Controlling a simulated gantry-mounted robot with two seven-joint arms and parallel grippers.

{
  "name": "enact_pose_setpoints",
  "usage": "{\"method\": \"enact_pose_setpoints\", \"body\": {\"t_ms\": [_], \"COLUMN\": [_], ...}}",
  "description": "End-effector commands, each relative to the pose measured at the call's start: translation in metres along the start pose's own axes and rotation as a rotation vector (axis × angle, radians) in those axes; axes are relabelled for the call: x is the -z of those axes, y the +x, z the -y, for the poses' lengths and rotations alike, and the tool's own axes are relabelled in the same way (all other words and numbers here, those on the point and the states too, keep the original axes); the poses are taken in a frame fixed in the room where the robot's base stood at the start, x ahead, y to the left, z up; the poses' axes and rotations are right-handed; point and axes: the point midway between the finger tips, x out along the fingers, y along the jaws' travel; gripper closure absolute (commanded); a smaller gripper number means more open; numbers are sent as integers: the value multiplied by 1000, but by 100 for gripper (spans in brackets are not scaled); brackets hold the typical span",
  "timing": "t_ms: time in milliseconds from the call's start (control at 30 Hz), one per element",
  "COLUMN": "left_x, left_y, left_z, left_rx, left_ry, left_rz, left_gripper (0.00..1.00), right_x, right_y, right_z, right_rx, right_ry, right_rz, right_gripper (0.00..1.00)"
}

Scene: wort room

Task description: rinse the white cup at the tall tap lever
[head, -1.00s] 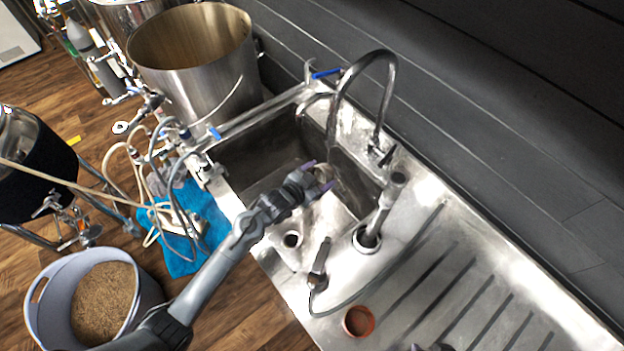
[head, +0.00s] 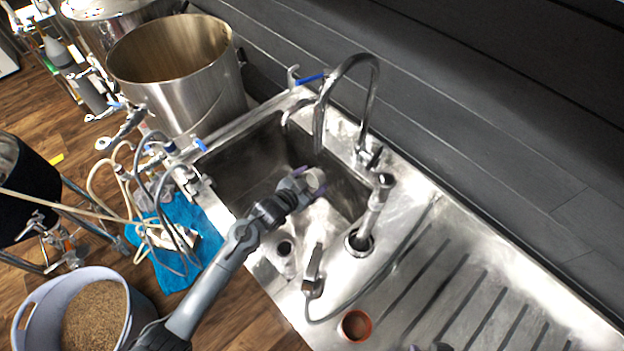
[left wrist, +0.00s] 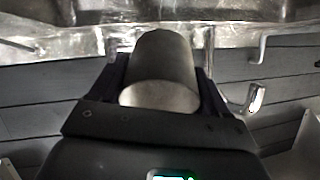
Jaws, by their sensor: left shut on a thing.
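The white cup (head: 316,181) is held between the fingers of my left gripper (head: 305,184), over the sink basin. It shows as a pale grey cylinder in the left wrist view (left wrist: 163,75), with a finger on each side. In the head view the cup appears just below the spout end of the tall tap (head: 372,85); the height gap is unclear. The tall tap's lever (head: 374,157) is at its base, right of the cup. I see no clear water stream. Small dark shapes at the bottom edge may be my right gripper; its fingers cannot be made out.
The steel sink basin (head: 235,180) has a ridged drainboard (head: 450,290) on its right. A blue-handled tap (head: 310,79) stands behind. A large pot (head: 185,90) is left.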

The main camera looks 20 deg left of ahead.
Motion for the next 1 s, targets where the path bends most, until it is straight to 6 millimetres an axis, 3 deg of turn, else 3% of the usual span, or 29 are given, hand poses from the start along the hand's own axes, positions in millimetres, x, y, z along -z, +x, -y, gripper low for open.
{"method": "enact_pose_setpoints", "body": {"t_ms": [633, 1000], "left_x": [1, -10], "left_y": [-6, -31], "left_z": [-9, -2], "left_rx": [0, 0], "left_ry": [0, 1], "left_rz": [1, 2], "left_gripper": [54, 54], "right_x": [3, 9], "right_y": [-10, -28], "right_z": [0, -1], "right_rx": [0, 0], "right_ry": [0, 0], "right_rz": [0, 0], "right_gripper": [59, 59]}}
